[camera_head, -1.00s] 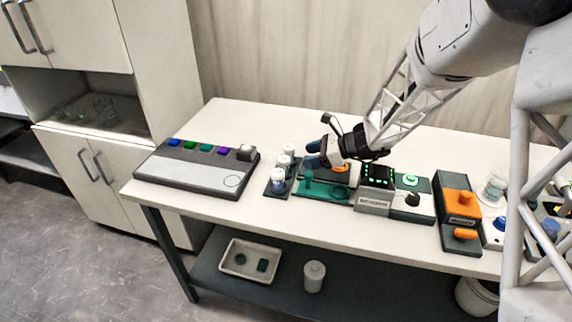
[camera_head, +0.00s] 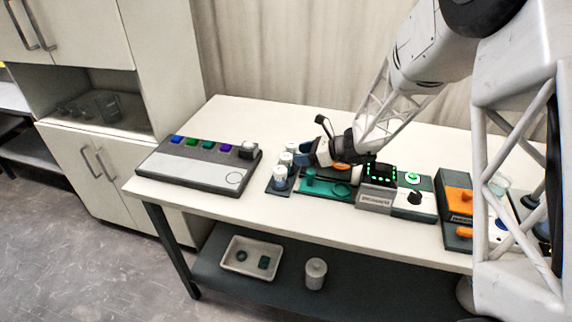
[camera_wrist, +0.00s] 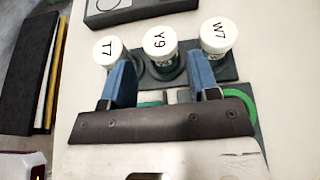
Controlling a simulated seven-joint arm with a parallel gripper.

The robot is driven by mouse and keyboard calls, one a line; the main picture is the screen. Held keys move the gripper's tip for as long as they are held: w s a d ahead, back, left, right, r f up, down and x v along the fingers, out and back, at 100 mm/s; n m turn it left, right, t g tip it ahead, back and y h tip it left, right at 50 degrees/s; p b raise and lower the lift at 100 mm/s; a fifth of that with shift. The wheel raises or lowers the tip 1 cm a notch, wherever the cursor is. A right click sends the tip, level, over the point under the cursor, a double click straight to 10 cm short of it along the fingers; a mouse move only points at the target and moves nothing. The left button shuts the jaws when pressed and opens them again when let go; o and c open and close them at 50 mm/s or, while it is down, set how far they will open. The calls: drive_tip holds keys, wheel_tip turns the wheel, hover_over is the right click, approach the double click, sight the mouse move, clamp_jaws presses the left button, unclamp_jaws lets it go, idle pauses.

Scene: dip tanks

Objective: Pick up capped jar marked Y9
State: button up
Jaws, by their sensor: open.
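The capped jar marked Y9 (camera_wrist: 159,42) stands upright in the middle of a dark rack (camera_wrist: 228,72), its white lid facing my wrist camera. Jar T7 (camera_wrist: 108,50) is to its left and jar W7 (camera_wrist: 218,36) to its right. My gripper (camera_wrist: 160,68) is open and empty. Its two blue fingers point toward the row, with Y9 lined up in the gap between them, just ahead of the fingertips. In the head view my gripper (camera_head: 301,154) is right beside the row, close to the middle jar (camera_head: 286,159), and partly covers the jars behind.
A green tray (camera_head: 325,188) lies right of the rack, partly under my gripper. A control box with green lights (camera_head: 379,185) stands further right. A grey panel with coloured blocks (camera_head: 196,166) sits left. The table's front strip is clear.

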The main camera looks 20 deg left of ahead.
sight(289, 156)
drive_tip(key=shift+a+f, duration=0.2)
drive_tip(key=shift+a, duration=0.25)
drive_tip(key=shift+a, duration=0.1)
drive_tip(key=shift+x, duration=2.5)
drive_tip(key=c, duration=0.7)
